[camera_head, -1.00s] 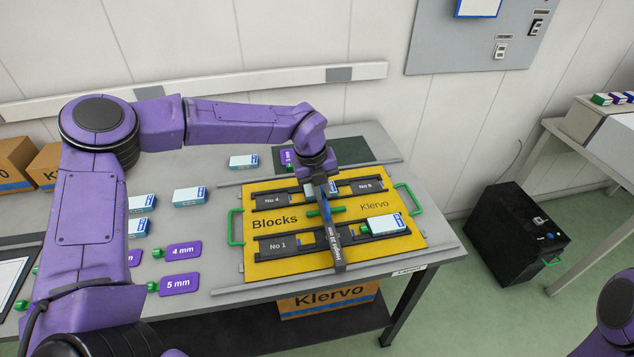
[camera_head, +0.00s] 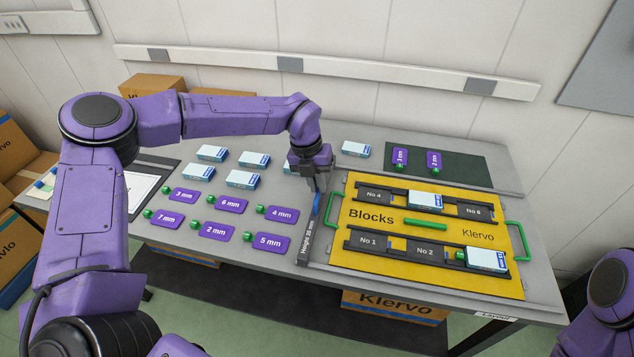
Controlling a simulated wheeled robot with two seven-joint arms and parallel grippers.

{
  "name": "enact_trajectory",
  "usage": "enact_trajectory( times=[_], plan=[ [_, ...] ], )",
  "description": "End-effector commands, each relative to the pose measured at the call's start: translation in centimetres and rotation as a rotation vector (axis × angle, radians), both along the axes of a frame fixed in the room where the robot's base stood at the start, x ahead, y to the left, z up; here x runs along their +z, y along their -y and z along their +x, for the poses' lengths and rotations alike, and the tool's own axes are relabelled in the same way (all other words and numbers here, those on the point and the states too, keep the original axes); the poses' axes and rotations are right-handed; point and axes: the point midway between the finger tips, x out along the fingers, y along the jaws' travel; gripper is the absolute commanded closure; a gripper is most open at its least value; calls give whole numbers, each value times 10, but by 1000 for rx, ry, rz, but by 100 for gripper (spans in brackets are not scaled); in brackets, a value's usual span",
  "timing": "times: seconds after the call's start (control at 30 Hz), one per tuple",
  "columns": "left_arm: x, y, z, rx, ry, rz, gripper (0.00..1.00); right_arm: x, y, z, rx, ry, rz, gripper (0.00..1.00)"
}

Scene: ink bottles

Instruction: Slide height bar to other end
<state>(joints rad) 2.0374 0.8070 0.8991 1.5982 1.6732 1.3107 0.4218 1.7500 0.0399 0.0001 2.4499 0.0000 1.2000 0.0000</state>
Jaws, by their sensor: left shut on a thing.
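The height bar (camera_head: 307,236) is a dark grey bar lettered "Height 35 mm" with a blue part near its far end. It stands across the grey rails, just left of the yellow Blocks board (camera_head: 345,256). My left gripper (camera_head: 317,186) is shut on the bar near its far end and hides that part of it. The board has a green middle handle (camera_head: 424,223), a green handle at each side, and slots labelled No 1, No 2, No 4 and No 6. One white-blue box (camera_head: 425,200) sits in the back row and another (camera_head: 486,259) at the front right. My right gripper is not in view.
Purple thickness tags, such as the 5 mm tag (camera_head: 268,243), lie left of the bar. Several white-blue boxes (camera_head: 243,179) lie behind them. A dark green mat (camera_head: 462,165) with two purple tags lies behind the board. Part of my right arm shows at lower right.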

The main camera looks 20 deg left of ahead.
Motion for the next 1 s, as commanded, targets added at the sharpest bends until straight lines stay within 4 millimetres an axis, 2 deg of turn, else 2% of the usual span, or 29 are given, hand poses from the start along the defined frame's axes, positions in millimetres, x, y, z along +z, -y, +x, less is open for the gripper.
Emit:
enact_trajectory(
  times=[0.03, 0.5, 0.53, 0.6, 0.87, 1.0],
  plan=[
    [-5, -1, -2, -6, -11, 4, 100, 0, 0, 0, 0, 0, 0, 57],
    [-5, -4, -2, -12, -11, 5, 100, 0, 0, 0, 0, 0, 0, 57],
    [-5, -4, -2, -11, -10, 5, 78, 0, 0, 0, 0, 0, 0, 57],
    [-5, -4, -1, -11, -9, 4, 62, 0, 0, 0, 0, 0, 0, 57],
    [-1, -2, 1, -13, -3, 1, 62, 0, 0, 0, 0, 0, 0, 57],
    [13, -5, 1, -11, 2, 0, 62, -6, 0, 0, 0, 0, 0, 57]
  ],
)
